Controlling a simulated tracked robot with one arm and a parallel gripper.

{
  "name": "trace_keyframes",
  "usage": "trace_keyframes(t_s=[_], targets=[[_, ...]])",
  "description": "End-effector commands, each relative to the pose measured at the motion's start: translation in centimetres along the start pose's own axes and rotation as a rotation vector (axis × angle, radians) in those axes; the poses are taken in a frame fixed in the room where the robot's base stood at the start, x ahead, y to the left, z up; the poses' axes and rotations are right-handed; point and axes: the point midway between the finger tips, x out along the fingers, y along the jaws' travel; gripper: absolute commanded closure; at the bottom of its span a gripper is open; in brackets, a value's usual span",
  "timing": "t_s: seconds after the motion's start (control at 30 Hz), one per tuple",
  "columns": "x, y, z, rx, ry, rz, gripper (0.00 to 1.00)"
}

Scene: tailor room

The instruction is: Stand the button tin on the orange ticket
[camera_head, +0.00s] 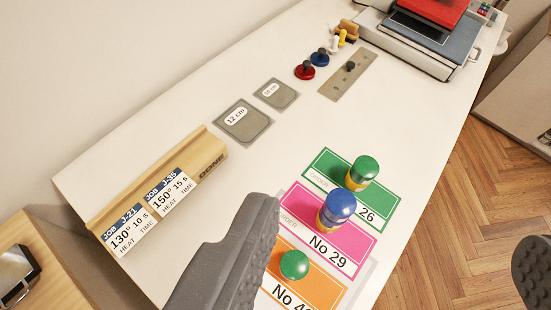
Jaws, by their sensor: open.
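The orange ticket (333,287), marked "No 4" with the rest cut off, lies at the front of the white table, partly hidden by my left finger. A green-topped round piece (294,264) stands on it. A blue-lidded tin (337,209) with a yellow band stands on the pink "No 29" ticket (345,257). A green-lidded tin (362,172) with a yellow band stands on the green "26" ticket (323,163). I cannot tell which is the button tin. My gripper (398,225) is open, its fingers wide apart on either side of the tickets, nothing between them in contact.
A wooden rack (190,185) with job cards stands at the left. Grey "12 cm" and smaller plates (243,121), red and blue knobbed pieces (305,71) and a knobbed grey strip (340,85) lie behind. A heat press (425,40) stands at the far end. The table's middle is clear.

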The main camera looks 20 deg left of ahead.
Motion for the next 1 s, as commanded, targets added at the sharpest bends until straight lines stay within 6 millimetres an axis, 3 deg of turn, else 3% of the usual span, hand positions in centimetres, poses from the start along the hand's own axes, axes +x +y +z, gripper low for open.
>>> trace_keyframes(t_s=[0.1, 0.3, 1.0], targets=[[-4.5, 0.6, -2.1, 0.099, 0.125, 0.039, 0.28], [-8.9, 1.2, -3.9, 0.204, 0.251, 0.062, 0.28], [-9.4, 1.2, -4.1, 0.223, 0.270, 0.064, 0.28]])
